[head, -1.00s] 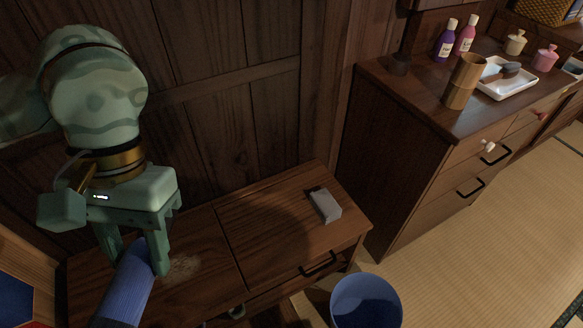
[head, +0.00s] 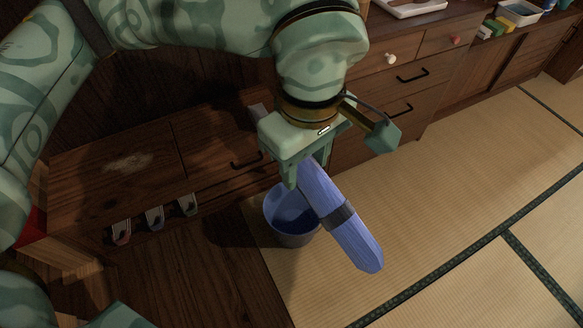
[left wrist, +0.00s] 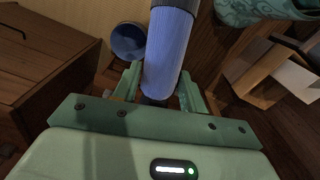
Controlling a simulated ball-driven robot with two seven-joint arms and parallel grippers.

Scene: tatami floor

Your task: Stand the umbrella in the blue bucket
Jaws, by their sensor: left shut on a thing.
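The umbrella (head: 320,190) is blue and folded, with a dark band around it. My left gripper (head: 302,172) is shut on it near one end. The umbrella slants down to the right in the head view, its far end past the bucket's right side. The blue bucket (head: 291,240) stands upright on the floor below the gripper, and the umbrella covers part of its right rim. In the left wrist view the umbrella (left wrist: 169,50) runs up from between the fingers (left wrist: 158,95), and the bucket (left wrist: 117,47) shows to its left. The umbrella is outside the bucket. My right gripper is not in view.
A low wooden cabinet (head: 130,165) stands behind and left of the bucket. Several small things (head: 154,217) lie along its front. A taller drawer chest (head: 400,85) with black handles stands behind. Open tatami (head: 440,200) lies to the right.

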